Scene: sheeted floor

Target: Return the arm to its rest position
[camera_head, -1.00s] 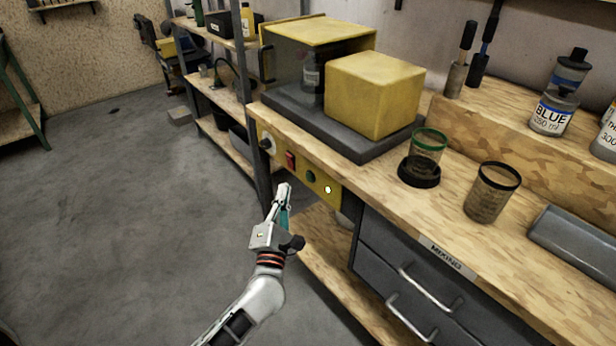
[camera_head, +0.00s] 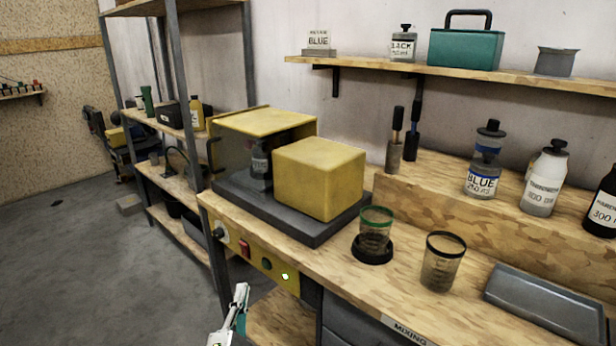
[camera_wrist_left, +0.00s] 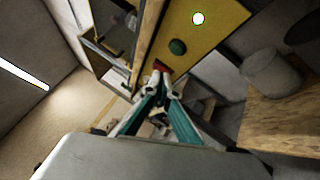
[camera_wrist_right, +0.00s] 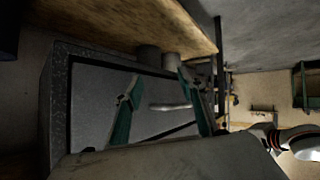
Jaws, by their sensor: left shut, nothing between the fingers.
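My left gripper (camera_head: 242,290) shows at the bottom of the head view, in front of and below the yellow control panel (camera_head: 255,251) on the bench's front. Its fingers are together with nothing between them. In the left wrist view the closed fingertips (camera_wrist_left: 163,72) appear just below the red switch, apparently apart from the panel. My right gripper is out of the head view. In the right wrist view its fingers (camera_wrist_right: 158,84) are spread and empty, in front of the grey drawers (camera_wrist_right: 85,115).
The bench (camera_head: 335,278) carries a yellow machine (camera_head: 318,180), a green-rimmed cup (camera_head: 375,232), a black-rimmed cup (camera_head: 442,265) and a grey tray (camera_head: 545,305). A shelf rack (camera_head: 180,205) stands to the left. Open floor (camera_head: 80,260) lies at the far left.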

